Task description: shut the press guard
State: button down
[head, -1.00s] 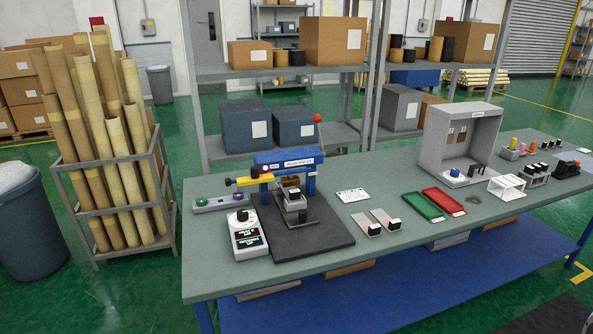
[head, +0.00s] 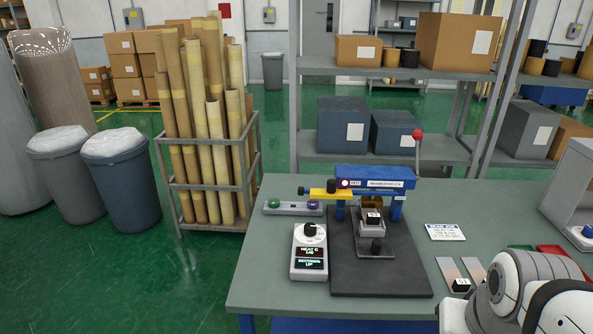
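The press (head: 370,178) stands on the table, with a blue frame, a yellow-and-black piece at its left and a lever with a red knob (head: 418,134) pointing up at its right. Its dark base plate (head: 382,281) lies on the table. A light block with a small black top (head: 374,218) sits under the blue head, with a brownish part (head: 371,201) behind it. I cannot tell which part is the guard or how it stands. White and grey links of my arm show at lower right; my gripper is not in view.
A control box (head: 310,252) with lit displays and a dial stands left of the base plate. Behind it is a button strip (head: 292,207) with green and purple buttons. A white card (head: 445,232) and two light strips (head: 462,270) lie to the right. The table's front left is clear.

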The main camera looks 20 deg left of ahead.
aim_at(332, 191)
jog(key=u, duration=0.55)
jog(key=i, duration=0.85)
jog(key=u, duration=0.25)
